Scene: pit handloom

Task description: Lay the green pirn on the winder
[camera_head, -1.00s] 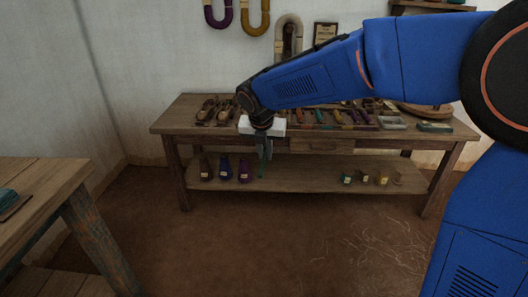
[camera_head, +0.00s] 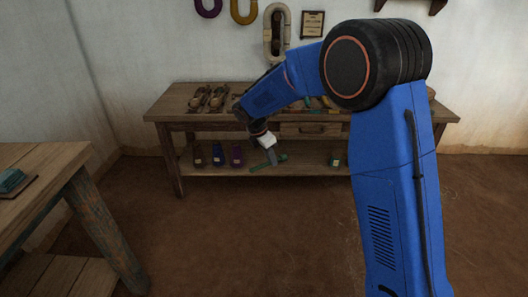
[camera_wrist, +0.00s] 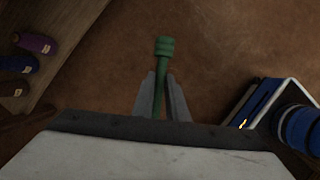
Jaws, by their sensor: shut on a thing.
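My gripper (camera_head: 272,157) is shut on the green pirn (camera_head: 259,168) and holds it in front of the workbench, at about the height of its lower shelf. In the wrist view the green pirn (camera_wrist: 164,47) sticks out between the two grey fingers (camera_wrist: 160,85), its ringed head pointing away from my wrist over the brown floor. I cannot make out the winder in either view; my arm hides part of the workbench top.
The workbench (camera_head: 165,108) stands against the wall, with wooden shuttles (camera_head: 208,97) on top. Another table (camera_head: 45,182) stands at the left. The floor between is clear.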

